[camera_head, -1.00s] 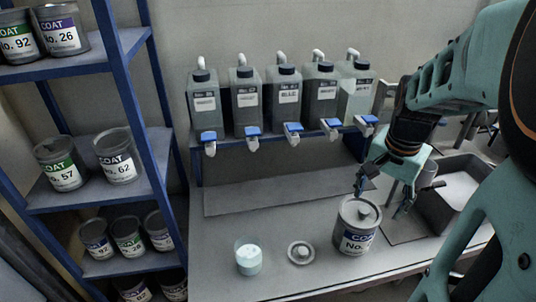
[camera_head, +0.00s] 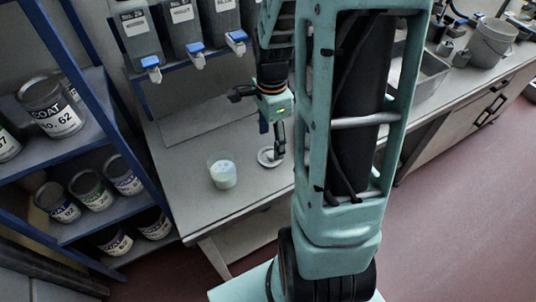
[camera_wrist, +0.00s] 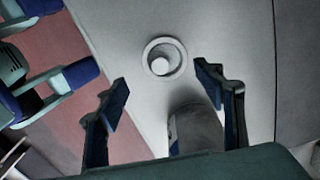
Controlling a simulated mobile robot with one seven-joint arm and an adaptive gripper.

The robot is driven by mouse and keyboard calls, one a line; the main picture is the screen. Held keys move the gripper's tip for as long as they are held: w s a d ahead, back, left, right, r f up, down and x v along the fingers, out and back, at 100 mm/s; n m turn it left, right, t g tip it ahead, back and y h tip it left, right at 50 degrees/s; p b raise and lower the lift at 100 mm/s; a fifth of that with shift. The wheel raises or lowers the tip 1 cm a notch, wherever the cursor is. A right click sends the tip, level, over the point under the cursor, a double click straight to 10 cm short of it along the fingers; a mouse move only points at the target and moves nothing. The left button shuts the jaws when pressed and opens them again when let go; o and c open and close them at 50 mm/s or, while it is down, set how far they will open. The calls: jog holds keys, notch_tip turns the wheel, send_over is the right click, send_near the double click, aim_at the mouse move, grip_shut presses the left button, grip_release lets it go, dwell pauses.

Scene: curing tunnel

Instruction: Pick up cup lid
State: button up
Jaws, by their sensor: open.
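The cup lid (camera_head: 266,157) is a small pale round disc with a raised knob, lying flat on the grey counter. In the wrist view the lid (camera_wrist: 163,57) shows ahead of the fingertips, between them in the picture, with nothing touching it. My gripper (camera_head: 273,143) points down just above the lid in the head view, and partly covers it. My gripper also shows in the wrist view (camera_wrist: 163,82), with its two dark fingers wide apart and empty. The translucent cup (camera_head: 222,173) with pale blue contents stands upright to the left of the lid.
Dispenser bottles (camera_head: 182,25) stand on a shelf behind. A blue-framed rack with coating cans (camera_head: 52,108) is at left. My arm hides the counter right of the lid.

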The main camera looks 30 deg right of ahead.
aim_at(270, 152)
jog(key=shift+w+f, duration=0.2)
jog(key=shift+f, duration=1.45)
jog(key=shift+w+f, duration=0.2)
jog(key=shift+f, duration=1.45)
jog(key=shift+c, duration=0.6)
jog(key=c, duration=0.5)
